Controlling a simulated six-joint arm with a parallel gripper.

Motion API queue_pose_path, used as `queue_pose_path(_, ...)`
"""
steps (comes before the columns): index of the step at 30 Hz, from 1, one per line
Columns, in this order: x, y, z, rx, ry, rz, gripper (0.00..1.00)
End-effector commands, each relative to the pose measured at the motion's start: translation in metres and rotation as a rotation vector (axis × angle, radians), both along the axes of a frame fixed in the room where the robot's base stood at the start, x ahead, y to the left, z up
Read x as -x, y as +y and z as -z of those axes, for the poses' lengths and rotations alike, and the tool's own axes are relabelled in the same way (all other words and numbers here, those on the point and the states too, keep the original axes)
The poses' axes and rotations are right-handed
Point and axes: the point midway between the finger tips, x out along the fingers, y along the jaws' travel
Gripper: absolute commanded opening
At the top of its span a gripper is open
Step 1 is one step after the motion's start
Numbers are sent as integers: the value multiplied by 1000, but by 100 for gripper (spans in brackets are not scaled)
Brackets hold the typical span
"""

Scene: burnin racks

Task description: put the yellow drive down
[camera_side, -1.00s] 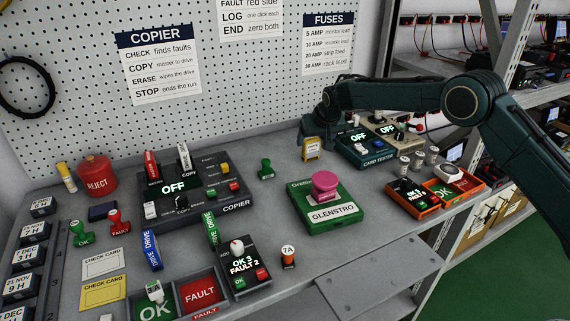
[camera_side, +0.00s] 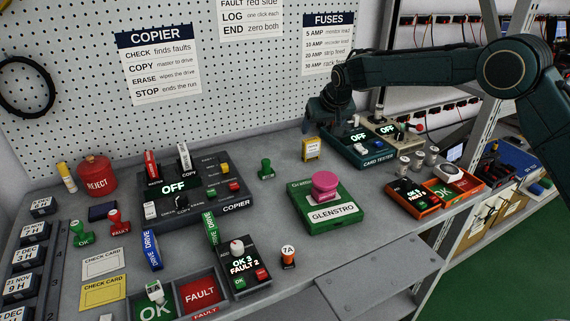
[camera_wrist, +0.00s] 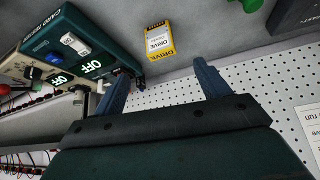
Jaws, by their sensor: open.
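The yellow drive (camera_side: 311,149) stands on the grey bench in the side view, left of the card tester and near the pegboard. It also shows in the wrist view (camera_wrist: 158,40), its label reading DRIVE, beyond my fingertips. My gripper (camera_wrist: 162,75) is open and empty, with its two blue fingers spread apart. The fingertips are hard to make out there.
The teal card tester (camera_side: 372,165) reads OFF right beside the drive. The green Glenstro box (camera_side: 328,222) with a pink knob sits in front. The copier (camera_side: 232,205) is to the left. Bare bench lies around the drive; the pegboard (camera_side: 250,90) rises behind.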

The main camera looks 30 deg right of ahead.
Motion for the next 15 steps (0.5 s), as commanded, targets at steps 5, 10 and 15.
queue_pose_path(5, 0, 0, 0, 0, 0, 0, 75)
queue_pose_path(10, 0, 0, 0, 0, 0, 0, 75)
queue_pose_path(15, 6, -2, -10, -2, 0, -2, 75)
